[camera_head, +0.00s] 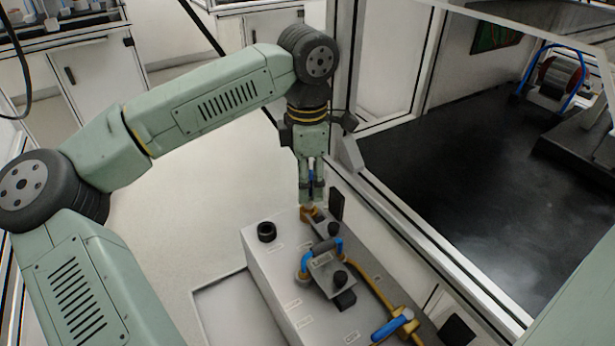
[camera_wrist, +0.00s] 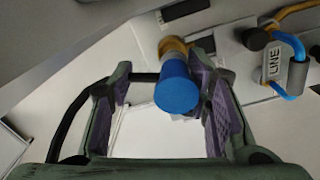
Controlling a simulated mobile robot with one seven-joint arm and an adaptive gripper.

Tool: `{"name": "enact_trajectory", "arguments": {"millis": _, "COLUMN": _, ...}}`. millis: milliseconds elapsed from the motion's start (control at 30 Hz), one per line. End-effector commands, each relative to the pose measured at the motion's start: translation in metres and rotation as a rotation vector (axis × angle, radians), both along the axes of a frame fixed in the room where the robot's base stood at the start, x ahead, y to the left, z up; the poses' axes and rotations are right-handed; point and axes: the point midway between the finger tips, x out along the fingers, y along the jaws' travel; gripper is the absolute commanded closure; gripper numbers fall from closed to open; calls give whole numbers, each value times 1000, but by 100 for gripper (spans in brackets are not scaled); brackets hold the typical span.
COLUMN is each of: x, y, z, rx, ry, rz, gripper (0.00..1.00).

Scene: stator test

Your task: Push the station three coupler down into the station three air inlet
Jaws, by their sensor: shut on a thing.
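My gripper (camera_head: 311,185) points straight down over the far end of the grey station box. It is shut on a blue coupler (camera_wrist: 177,90), a short cylinder that stands between the purple-padded fingers in the wrist view. A little of its blue shows between the fingers in the head view (camera_head: 312,173). A brass fitting (camera_head: 307,213), seemingly the air inlet, is on the box top just below the fingertips. In the wrist view the brass fitting (camera_wrist: 172,46) shows beyond the coupler's end. I cannot tell whether the coupler touches the fitting or how far it is seated.
On the station box (camera_head: 270,262) stand a black round knob (camera_head: 266,232) and a plate labelled LINE (camera_wrist: 272,64) with a blue curved hose. A yellow hose (camera_head: 375,285) runs to a blue-handled valve (camera_head: 390,327). A black upright plate (camera_head: 337,205) stands close right of the fingers.

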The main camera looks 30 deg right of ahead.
Motion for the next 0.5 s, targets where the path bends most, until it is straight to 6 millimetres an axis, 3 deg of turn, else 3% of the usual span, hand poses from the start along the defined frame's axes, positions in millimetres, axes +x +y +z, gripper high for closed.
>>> {"name": "enact_trajectory", "arguments": {"millis": 500, "x": 0, "y": 0, "z": -4, "rx": 0, "ry": 0, "rz": 0, "gripper": 86}}
